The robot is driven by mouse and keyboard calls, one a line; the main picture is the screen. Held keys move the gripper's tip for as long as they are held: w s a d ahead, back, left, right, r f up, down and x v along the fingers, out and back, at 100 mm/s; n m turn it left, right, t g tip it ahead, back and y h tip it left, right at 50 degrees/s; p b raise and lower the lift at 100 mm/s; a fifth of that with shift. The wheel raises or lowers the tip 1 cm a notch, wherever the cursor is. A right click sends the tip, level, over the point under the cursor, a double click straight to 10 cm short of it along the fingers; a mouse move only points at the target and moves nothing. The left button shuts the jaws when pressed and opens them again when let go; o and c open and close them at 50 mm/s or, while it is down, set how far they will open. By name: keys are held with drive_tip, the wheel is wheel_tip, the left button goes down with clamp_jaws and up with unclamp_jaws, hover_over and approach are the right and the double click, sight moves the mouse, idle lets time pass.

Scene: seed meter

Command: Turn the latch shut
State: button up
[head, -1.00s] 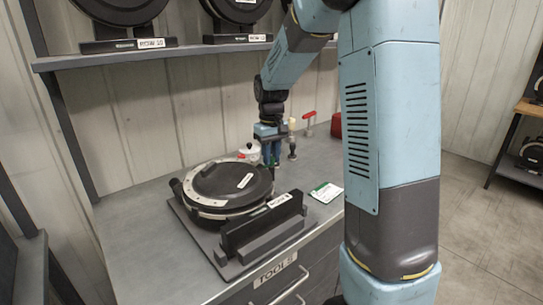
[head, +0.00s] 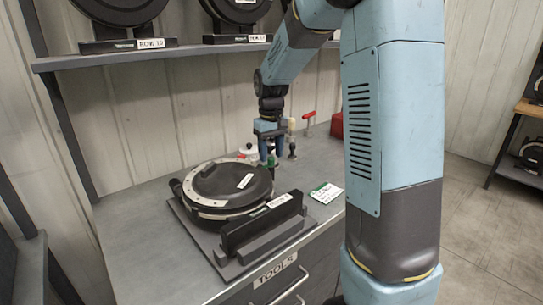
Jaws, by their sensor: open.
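The seed meter (head: 228,183) is a round black housing with a pale metal rim, lying flat on a grey base plate (head: 232,270) on the bench. The fingers partly hide that edge of the meter.
A black upright block (head: 262,222) stands at the plate's front right. Behind my gripper are a white-and-red pot (head: 247,151), a dark-based tool (head: 292,150) and a red-handled tool (head: 309,118). A green-and-white card (head: 326,193) lies right, with bare bench around it.

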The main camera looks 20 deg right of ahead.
sight(271, 158)
wheel_tip(271, 158, up, 12)
idle(0.4)
drive_tip(key=s+m+t, duration=0.2)
drive_tip(key=s+t, duration=0.3)
drive_tip(key=s, duration=2.4)
drive_tip(key=shift+d+f+m+t, duration=0.25)
drive_tip(key=shift+f+m+t, duration=0.05)
drive_tip(key=shift+f+m, duration=0.1)
drive_tip(key=shift+s, duration=0.1)
